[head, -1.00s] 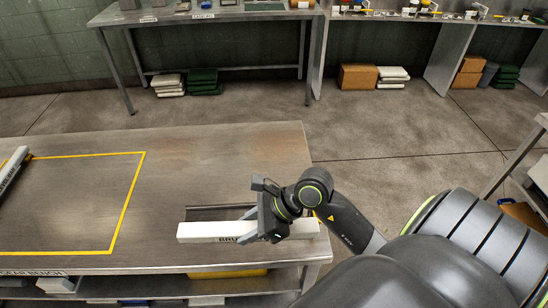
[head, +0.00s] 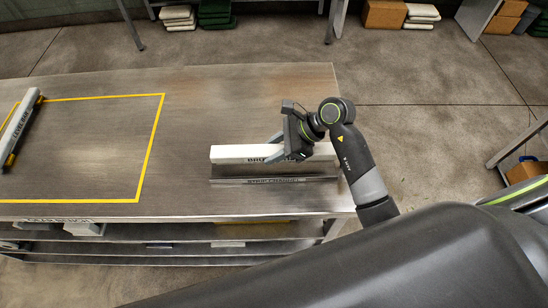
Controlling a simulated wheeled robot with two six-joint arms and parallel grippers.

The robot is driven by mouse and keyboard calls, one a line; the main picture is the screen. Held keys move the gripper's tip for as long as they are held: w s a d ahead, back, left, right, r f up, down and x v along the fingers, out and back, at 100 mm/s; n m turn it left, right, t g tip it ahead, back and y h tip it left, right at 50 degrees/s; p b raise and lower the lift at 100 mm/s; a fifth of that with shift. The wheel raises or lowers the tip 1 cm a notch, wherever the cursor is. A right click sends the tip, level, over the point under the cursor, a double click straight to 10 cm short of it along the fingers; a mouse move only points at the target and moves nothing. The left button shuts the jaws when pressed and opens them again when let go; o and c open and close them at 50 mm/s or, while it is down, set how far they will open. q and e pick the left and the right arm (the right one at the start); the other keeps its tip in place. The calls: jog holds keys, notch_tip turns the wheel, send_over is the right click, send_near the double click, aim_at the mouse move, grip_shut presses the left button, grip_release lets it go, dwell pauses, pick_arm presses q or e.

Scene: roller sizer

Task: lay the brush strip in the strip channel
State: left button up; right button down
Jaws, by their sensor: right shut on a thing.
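The brush strip (head: 232,154) is a long white bar with dark lettering, partly covered by my gripper. My right gripper (head: 284,150) is shut on it right of its middle and holds it level, lengthwise to the channel. The strip channel (head: 240,172) is a grey metal trough with a lettered front face, lying near the bench's front right edge. The strip appears just beyond or over the channel's far side; the exact height gap cannot be told. The channel's far part is hidden behind the strip. My left gripper is not in view.
A lettered level bar (head: 20,128) lies at the far left, by the yellow taped outline (head: 150,150) on the metal bench (head: 215,95). The bench between outline and channel is clear. Shelves with items sit under the bench. Boxes (head: 384,14) stand on the floor behind.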

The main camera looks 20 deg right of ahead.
aim_at(273, 167)
jog(key=shift+w+f+p, duration=0.1)
jog(key=shift+f+p, duration=0.3)
jog(key=shift+f, duration=1.95)
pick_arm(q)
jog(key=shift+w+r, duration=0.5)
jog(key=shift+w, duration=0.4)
pick_arm(e)
jog(key=shift+f, duration=0.15)
jog(key=c, duration=1.2)
grip_release()
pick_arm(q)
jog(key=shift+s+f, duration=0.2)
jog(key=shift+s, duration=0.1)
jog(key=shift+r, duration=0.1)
